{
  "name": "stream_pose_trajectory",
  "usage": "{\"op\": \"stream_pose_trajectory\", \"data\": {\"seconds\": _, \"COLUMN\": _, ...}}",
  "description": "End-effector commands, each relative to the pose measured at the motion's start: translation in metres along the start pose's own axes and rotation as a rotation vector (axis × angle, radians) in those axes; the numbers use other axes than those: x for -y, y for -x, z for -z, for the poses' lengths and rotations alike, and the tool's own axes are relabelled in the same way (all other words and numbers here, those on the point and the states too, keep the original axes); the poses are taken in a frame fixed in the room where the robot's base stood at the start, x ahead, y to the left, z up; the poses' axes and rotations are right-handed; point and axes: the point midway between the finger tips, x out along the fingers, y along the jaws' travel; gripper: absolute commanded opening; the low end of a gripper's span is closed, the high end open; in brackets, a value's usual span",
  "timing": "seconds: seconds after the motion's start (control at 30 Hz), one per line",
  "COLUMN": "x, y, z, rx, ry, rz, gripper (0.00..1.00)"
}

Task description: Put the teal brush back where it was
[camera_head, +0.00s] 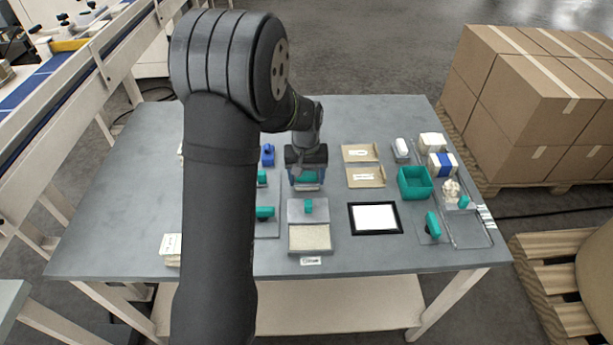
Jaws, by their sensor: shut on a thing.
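My gripper (306,172) is over the middle of the grey table, pointing down. It is shut on a teal thing (307,177), which looks like the teal brush; the jaws cover much of it. I cannot tell whether the brush touches the surface below. Just in front of it is a grey plate with a teal-handled piece (308,206) and a beige pad (310,238). Other teal-handled pieces stand to the left (264,213) and at the right (432,226). My arm hides part of the table's left side.
A black-framed white panel (375,218) and a teal open box (414,182) are on the right. Brown envelopes (365,176) lie behind the panel. A blue piece (267,155) stands behind left. A clear tray (468,228) is near the right edge.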

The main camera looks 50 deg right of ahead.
Motion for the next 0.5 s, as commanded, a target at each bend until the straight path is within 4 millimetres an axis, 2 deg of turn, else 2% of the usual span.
{"op": "stream_pose_trajectory", "data": {"seconds": 0.17, "x": 0.0, "y": -0.0033, "z": -0.0002, "rx": 0.001, "ry": 0.0, "rz": 0.0, "gripper": 0.47}}
{"op": "stream_pose_trajectory", "data": {"seconds": 0.2, "x": 0.0, "y": -0.003, "z": -0.0001, "rx": 0.001, "ry": 0.0, "rz": 0.0, "gripper": 0.71}}
{"op": "stream_pose_trajectory", "data": {"seconds": 0.3, "x": 0.0, "y": -0.0029, "z": -0.0001, "rx": 0.001, "ry": 0.0, "rz": 0.0, "gripper": 0.87}}
{"op": "stream_pose_trajectory", "data": {"seconds": 0.5, "x": 0.0, "y": -0.0029, "z": -0.0001, "rx": 0.001, "ry": 0.0, "rz": 0.0, "gripper": 0.87}}
